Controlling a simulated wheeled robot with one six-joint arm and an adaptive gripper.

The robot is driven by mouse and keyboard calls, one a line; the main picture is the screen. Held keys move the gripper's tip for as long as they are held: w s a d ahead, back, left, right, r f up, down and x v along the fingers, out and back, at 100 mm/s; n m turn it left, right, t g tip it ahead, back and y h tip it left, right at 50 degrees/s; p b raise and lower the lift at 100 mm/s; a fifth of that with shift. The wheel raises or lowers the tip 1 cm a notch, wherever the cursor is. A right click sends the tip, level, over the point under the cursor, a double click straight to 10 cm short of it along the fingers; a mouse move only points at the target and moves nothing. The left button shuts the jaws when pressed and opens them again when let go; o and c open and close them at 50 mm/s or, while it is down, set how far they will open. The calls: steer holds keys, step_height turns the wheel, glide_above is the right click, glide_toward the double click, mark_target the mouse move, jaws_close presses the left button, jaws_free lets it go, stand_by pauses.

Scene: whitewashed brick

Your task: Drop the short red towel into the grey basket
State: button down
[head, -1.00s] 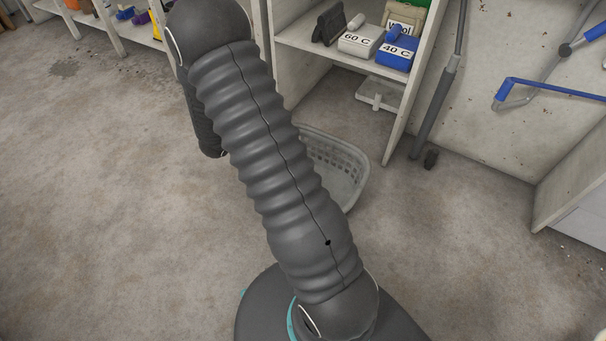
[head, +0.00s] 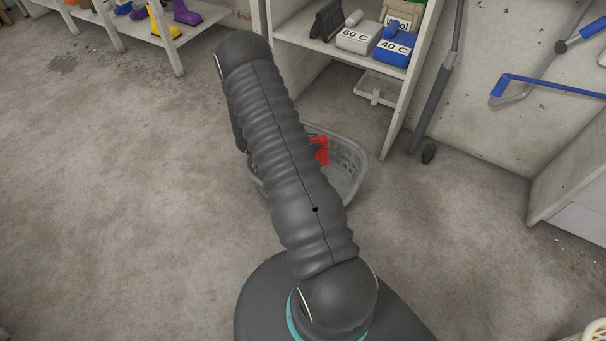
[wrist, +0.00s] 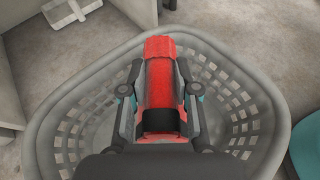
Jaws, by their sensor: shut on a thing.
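The short red towel (wrist: 160,82) is between the two fingers of my gripper (wrist: 157,100) in the wrist view. My gripper is shut on it and holds it over the opening of the grey basket (wrist: 262,75). In the head view, a red part of the towel (head: 321,151) shows to the right of my arm, within the outline of the grey basket (head: 352,172). The basket stands on the floor and is partly hidden behind my arm. My gripper is hidden by my arm in the head view. I cannot tell how far the towel's lower end is from the basket floor.
A shelf unit (head: 408,118) stands behind the basket, with a white box (head: 358,40) and a blue box (head: 395,50) on it. A grey pipe (head: 436,105) leans at the right. The floor to the left is clear.

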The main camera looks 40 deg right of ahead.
steer(key=shift+f+b, duration=0.6)
steer(key=shift+f, duration=1.1)
steer(key=c, duration=0.8)
jaws_free()
steer(key=shift+w+a, duration=0.1)
steer(key=v, duration=1.1)
steer(key=shift+a+r, duration=0.25)
steer(key=shift+a, duration=0.1)
